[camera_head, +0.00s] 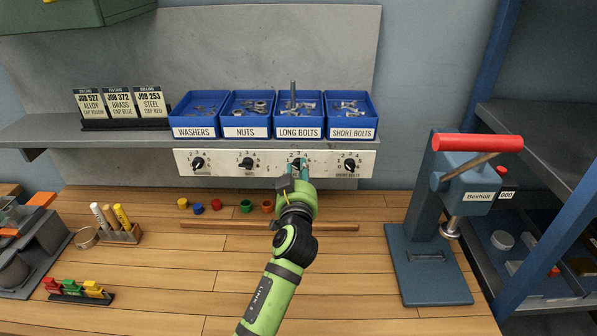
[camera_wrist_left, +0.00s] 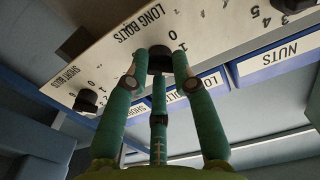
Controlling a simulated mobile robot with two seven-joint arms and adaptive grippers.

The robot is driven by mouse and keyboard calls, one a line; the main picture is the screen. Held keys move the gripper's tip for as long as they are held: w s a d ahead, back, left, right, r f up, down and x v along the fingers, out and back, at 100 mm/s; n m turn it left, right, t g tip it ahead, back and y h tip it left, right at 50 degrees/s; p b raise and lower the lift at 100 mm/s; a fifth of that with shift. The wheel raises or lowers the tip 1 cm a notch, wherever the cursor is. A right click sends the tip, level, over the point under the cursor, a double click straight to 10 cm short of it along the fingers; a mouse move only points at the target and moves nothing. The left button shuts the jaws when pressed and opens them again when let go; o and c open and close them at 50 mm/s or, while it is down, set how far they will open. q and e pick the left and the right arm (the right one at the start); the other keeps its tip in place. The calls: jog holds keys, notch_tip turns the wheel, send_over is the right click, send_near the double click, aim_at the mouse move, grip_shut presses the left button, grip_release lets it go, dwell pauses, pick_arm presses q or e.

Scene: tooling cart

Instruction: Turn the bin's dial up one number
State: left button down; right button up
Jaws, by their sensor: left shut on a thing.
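A white dial panel (camera_head: 222,161) under the bin shelf carries a row of black dials with numbers around them. My left gripper (camera_head: 300,172) reaches up to the dial below the LONG BOLTS bin (camera_head: 298,120) and partly hides it. In the left wrist view the green fingers of my left gripper (camera_wrist_left: 161,75) are closed around the black LONG BOLTS dial (camera_wrist_left: 159,58), with a 0 and a 1 visible near it. The dial's pointer is hidden by the fingers, so its setting cannot be told. My right gripper is not in view.
The SHORT BOLTS dial (camera_head: 349,165) and NUTS dial (camera_head: 246,163) sit on either side. Small coloured caps (camera_head: 246,206) and a wooden rod (camera_head: 215,225) lie on the bench below. A blue press (camera_head: 421,250) stands at the right.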

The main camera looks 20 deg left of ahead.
pick_arm(q)
jog(key=m, duration=0.3)
jog(key=shift+a+r+m+p, duration=0.25)
jog(key=shift+m+p, duration=0.05)
jog(key=shift+w+r+m+p, duration=0.15)
jog(key=shift+m+p, duration=0.25)
jog(key=shift+m, duration=1.2)
jog(key=shift+r, duration=0.1)
jog(key=c, duration=0.9)
grip_release()
jog(key=shift+w+a+f, duration=0.1)
jog(key=shift+a+f, duration=0.1)
jog(key=shift+f, duration=0.15)
jog(key=shift+s+d+f, duration=0.1)
jog(key=shift+s+d, duration=0.25)
jog(key=shift+s, duration=0.05)
jog(key=v, duration=1.1)
jog(key=shift+s+a, duration=0.1)
jog(key=shift+a, duration=0.05)
